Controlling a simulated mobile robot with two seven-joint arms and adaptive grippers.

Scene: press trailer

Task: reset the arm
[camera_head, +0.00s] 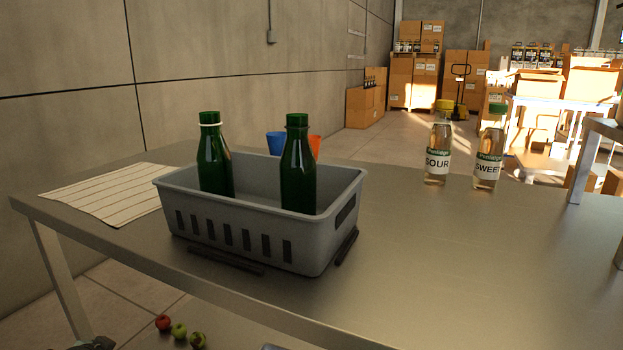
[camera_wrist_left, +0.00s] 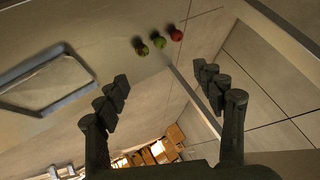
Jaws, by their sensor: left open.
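My left gripper (camera_wrist_left: 160,74) shows in the left wrist view with its two dark fingers spread wide and nothing between them. In the head view, only a dark piece of what looks like my left arm shows at the bottom left edge, below the table. My right arm and gripper are in neither view.
A grey crate (camera_head: 230,240) with two green bottles (camera_head: 214,160) (camera_head: 297,170) stands on the metal table (camera_head: 430,270). Sour (camera_head: 438,150) and sweet (camera_head: 488,155) bottles stand behind right. A striped cloth (camera_head: 105,195) lies left. Several apples (camera_head: 178,331) (camera_wrist_left: 159,42) lie below the table.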

